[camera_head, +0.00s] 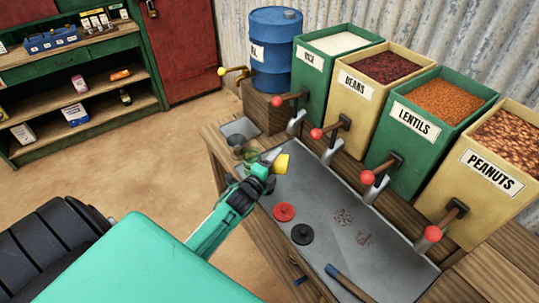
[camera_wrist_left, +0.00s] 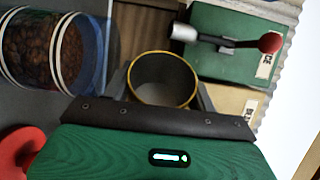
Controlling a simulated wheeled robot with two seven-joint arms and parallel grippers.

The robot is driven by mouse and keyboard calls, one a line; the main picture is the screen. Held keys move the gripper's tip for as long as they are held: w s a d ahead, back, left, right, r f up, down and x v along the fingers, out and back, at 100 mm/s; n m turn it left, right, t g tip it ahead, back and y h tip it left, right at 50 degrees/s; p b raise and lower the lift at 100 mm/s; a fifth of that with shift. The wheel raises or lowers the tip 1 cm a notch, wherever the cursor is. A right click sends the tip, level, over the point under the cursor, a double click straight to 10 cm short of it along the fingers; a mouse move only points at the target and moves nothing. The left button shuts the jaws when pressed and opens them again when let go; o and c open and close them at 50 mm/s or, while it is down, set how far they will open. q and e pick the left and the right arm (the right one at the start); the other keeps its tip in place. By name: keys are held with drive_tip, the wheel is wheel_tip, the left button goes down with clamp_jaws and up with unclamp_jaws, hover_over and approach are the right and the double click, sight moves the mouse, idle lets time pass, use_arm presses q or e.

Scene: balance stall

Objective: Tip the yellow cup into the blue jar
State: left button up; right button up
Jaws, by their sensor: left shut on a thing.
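My left gripper (camera_head: 270,160) is shut on the yellow cup (camera_head: 282,164), above the left part of the grey metal counter. My right gripper is not in view.
Red (camera_head: 284,212) and black (camera_head: 302,233) discs lie on the counter (camera_head: 330,255), with scattered bits (camera_head: 343,217) to their right. Two glass vessels (camera_head: 250,153) (camera_head: 236,141) stand at its left end. Bins with red-knobbed levers (camera_head: 412,125) line the back.

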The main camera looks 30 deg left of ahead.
sight(282, 156)
use_arm(q)
drive_tip(key=r+m+g+p, duration=0.1)
drive_tip(key=m+p, duration=0.1)
drive_tip(key=m+g+y+p, duration=0.1)
drive_tip(key=m+p, duration=0.1)
drive_tip(key=p, duration=0.1)
drive_tip(key=d+r+m+p, duration=0.1)
drive_tip(key=m+p, duration=0.1)
drive_tip(key=p, duration=0.1)
drive_tip(key=shift+w+d+r+g+y, duration=0.1)
drive_tip(key=shift+w+r+g+y, duration=0.2)
drive_tip(key=shift+r+g, duration=0.1)
drive_tip(key=m+g+y+p, duration=0.1)
drive_tip(key=m+p, duration=0.1)
drive_tip(key=p, duration=0.1)
drive_tip(key=m+y+p, duration=0.1)
drive_tip(key=m+p, duration=0.1)
drive_tip(key=p, duration=0.1)
drive_tip(key=shift+r+g, duration=0.15)
drive_tip(key=shift+g, duration=0.25)
drive_tip(key=shift+d+m+y+b, duration=0.1)
drive_tip(key=shift+m+y+b, duration=0.2)
drive_tip(key=shift+m, duration=0.3)
drive_tip(key=shift+w+d+r+m+g+y, duration=0.2)
drive_tip(key=shift+m+g+y, duration=0.3)
drive_tip(key=shift+m, duration=0.4)
drive_tip(key=shift+s, duration=0.1)
